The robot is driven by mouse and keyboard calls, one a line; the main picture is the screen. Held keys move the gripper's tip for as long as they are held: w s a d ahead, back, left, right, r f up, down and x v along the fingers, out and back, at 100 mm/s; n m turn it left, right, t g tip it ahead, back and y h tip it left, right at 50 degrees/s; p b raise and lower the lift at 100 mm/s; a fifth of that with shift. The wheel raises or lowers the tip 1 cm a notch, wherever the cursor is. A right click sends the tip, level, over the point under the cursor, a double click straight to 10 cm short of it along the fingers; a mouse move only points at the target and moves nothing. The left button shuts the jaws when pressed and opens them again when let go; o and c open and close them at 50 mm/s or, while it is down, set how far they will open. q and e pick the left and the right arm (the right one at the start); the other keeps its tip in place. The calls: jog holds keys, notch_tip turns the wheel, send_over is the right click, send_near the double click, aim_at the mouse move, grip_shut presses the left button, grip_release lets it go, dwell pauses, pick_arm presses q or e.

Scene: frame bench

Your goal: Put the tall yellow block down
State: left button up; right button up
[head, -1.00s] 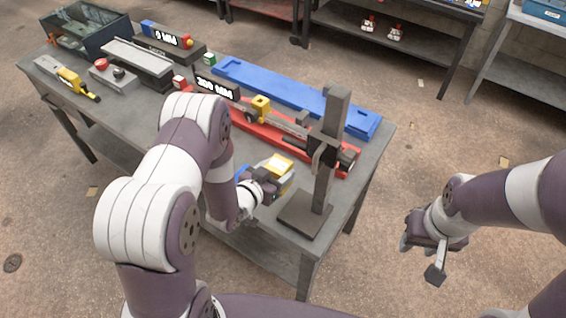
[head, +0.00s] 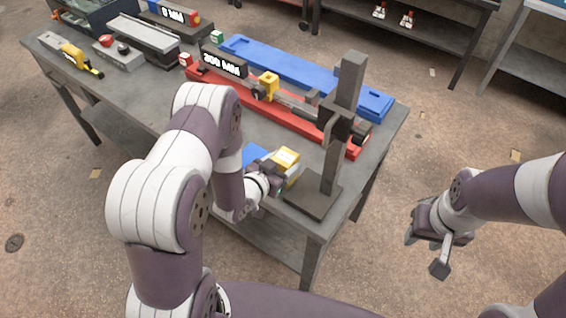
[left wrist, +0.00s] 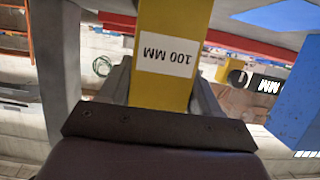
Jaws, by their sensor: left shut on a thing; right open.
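The tall yellow block (left wrist: 165,95) fills the middle of the left wrist view and bears a white "100 MM" label. In the head view, its pale yellow top (head: 286,157) shows near the front edge of the bench. My left gripper (head: 277,176) is shut on it, with one finger on each side of the block. The block's lower end is hidden by the gripper in the head view, so I cannot tell whether it touches the bench. My right gripper (head: 435,238) is open and empty, off to the right of the bench over the floor.
A dark upright stand (head: 340,130) is close to the right of the block. A blue piece (head: 254,155) lies just left of it. The bench (head: 385,150) ends at right.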

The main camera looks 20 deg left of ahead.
pick_arm(q)
jog(key=shift+f+b, duration=0.5)
jog(key=shift+f, duration=0.05)
jog(key=o, duration=1.6)
jog(key=shift+c, duration=0.2)
jog(key=shift+s, duration=0.1)
jog(key=shift+s+a, duration=0.1)
jog(key=b+v, duration=0.1)
jog(key=v, duration=1.1)
jog(key=shift+s+r, duration=0.15)
jog(key=shift+r, duration=0.05)
